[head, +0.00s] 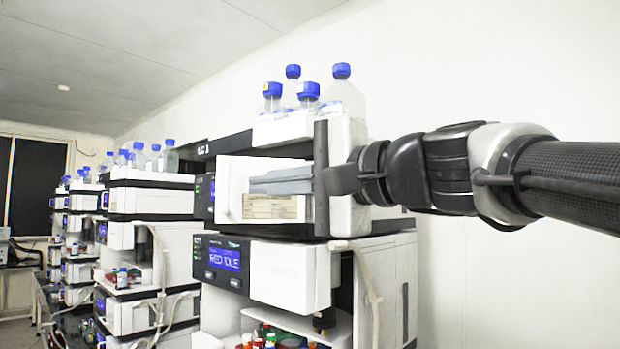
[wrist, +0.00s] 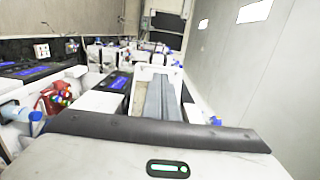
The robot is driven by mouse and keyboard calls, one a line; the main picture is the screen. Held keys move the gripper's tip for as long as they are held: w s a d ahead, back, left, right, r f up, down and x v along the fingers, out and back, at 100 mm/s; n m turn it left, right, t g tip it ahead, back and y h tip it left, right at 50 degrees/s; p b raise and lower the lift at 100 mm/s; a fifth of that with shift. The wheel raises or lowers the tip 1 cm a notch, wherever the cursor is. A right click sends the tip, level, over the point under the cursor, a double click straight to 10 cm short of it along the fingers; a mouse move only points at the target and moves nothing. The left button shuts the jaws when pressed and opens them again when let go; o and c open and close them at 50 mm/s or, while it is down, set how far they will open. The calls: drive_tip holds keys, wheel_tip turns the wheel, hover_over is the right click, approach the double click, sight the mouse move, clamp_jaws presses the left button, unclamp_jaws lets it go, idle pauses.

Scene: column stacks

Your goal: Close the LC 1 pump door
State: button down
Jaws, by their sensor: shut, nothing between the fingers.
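The near instrument stack has a small label (head: 204,148) at its top that is too small to read surely. Its pump module shows a white front panel (head: 230,178) with a beige label sheet (head: 270,207) low on it. I cannot tell how far this door stands open. My gripper (head: 252,185) reaches in from the right with its grey fingers shut and empty, pointing left across the panel. In the wrist view the fingers (wrist: 157,80) lie alongside the white panel (wrist: 141,76). Contact with it cannot be made out.
Solvent bottles (head: 308,92) with blue caps stand on top of the stack. Below is a module with a lit blue display (head: 223,258) and a tube (head: 372,290) down its side. More stacks (head: 130,235) recede left. A bare wall (head: 480,80) is behind my arm.

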sight(228, 188)
drive_tip(key=x, duration=0.5)
drive_tip(key=shift+w+a+p, duration=0.25)
drive_tip(key=shift+p, duration=0.05)
